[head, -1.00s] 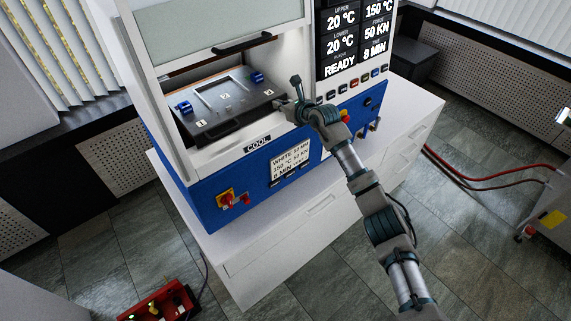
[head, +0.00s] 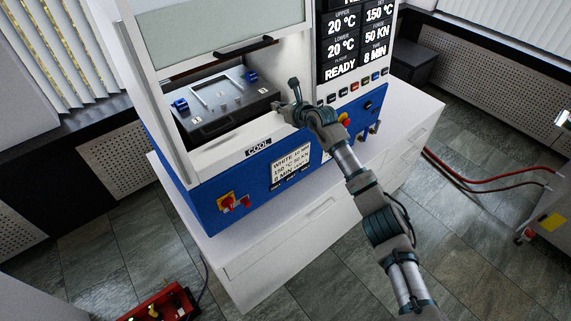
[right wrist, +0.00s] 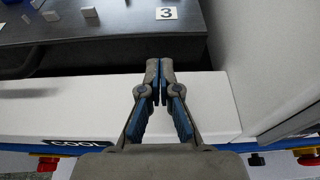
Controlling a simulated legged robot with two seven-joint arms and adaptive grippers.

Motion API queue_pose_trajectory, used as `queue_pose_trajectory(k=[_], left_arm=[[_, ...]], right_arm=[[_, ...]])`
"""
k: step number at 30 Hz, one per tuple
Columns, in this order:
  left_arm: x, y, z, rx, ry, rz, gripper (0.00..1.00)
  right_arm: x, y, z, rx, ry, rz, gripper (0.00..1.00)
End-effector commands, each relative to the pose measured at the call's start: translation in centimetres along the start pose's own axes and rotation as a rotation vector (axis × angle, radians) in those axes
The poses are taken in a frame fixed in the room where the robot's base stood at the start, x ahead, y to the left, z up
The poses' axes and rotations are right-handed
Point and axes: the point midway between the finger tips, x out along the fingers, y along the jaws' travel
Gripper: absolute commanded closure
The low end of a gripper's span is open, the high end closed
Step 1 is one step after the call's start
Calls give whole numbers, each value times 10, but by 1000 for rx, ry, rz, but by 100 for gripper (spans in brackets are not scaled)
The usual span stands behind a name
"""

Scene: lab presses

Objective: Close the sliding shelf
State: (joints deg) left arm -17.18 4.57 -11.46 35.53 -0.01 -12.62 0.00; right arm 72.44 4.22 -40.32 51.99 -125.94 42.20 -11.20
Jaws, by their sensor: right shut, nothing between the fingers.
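The sliding shelf (head: 225,116) is a dark grey plate with numbered marks, two blue blocks and a dark front handle. It sits inside the white press opening, with a strip of white sill (head: 222,143) bare in front of it. In the right wrist view the shelf (right wrist: 95,24) shows its corner marked 3. My right gripper (head: 279,106) is at the shelf's front right corner. In the wrist view its fingertips (right wrist: 160,68) are together and empty, overlapping the shelf's front face; I cannot tell if they touch. My left gripper is not in view.
The press's glass door (head: 215,30) is raised above the opening. The white right side post of the opening stands close to my right gripper. The blue front panel (head: 205,205) carries knobs and a label. A red toolbox (head: 165,303) is on the floor.

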Motion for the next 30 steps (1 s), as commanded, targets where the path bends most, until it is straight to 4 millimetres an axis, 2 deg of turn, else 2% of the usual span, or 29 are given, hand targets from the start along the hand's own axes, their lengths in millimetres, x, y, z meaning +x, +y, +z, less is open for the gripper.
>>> queue_pose_trajectory(k=[1, 13, 24, 30], left_arm=[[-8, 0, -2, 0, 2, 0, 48], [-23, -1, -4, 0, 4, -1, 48], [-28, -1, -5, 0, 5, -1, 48], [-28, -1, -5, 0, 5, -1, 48]], right_arm=[[-8, 0, 0, -2, 0, 0, 100], [-48, 0, -17, -1, 1, 0, 100], [-84, 0, -32, 0, 2, 1, 100], [-92, 0, -35, 1, 2, 1, 100]])
